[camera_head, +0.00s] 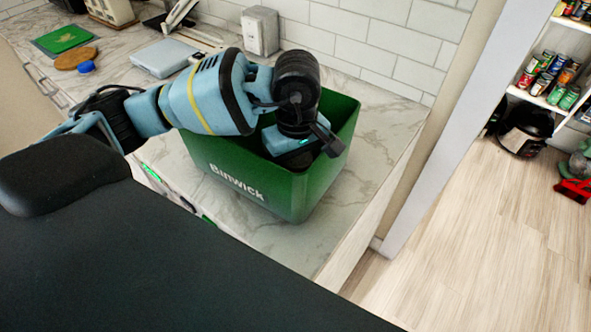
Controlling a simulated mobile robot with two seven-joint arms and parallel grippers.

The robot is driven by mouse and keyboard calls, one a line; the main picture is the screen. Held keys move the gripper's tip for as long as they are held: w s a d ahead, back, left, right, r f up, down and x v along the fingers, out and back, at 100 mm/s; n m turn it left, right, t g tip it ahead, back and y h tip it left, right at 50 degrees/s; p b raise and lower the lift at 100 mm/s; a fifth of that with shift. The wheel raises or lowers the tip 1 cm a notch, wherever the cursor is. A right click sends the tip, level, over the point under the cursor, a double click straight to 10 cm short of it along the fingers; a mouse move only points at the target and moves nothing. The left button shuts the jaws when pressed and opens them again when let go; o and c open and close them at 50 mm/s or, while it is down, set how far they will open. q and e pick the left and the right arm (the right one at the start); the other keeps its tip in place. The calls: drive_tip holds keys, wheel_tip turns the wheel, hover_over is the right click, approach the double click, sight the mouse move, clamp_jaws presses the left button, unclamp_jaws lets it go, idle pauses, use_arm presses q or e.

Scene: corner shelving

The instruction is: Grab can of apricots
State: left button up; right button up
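A green box (250,191) marked "Binwick" stands on the marble counter. My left arm comes in from the left and bends down into this box. Its wrist is inside the box opening, and the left gripper is hidden behind the box walls. My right gripper is not in view. Several small cans (548,72) stand on shelves at the far upper right, beyond the wall edge. Their labels are too small to read, so I cannot tell which is the can of apricots. What lies inside the box is hidden.
The marble counter (385,140) is clear right of the box. A white wall edge (440,140) separates the counter from the wooden floor (480,230). A dark appliance (526,128) stands under the shelves.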

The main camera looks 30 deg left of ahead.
use_arm(q)
drive_tip(key=c, duration=1.1)
drive_tip(key=shift+c, duration=0.9)
drive_tip(key=shift+r, duration=0.15)
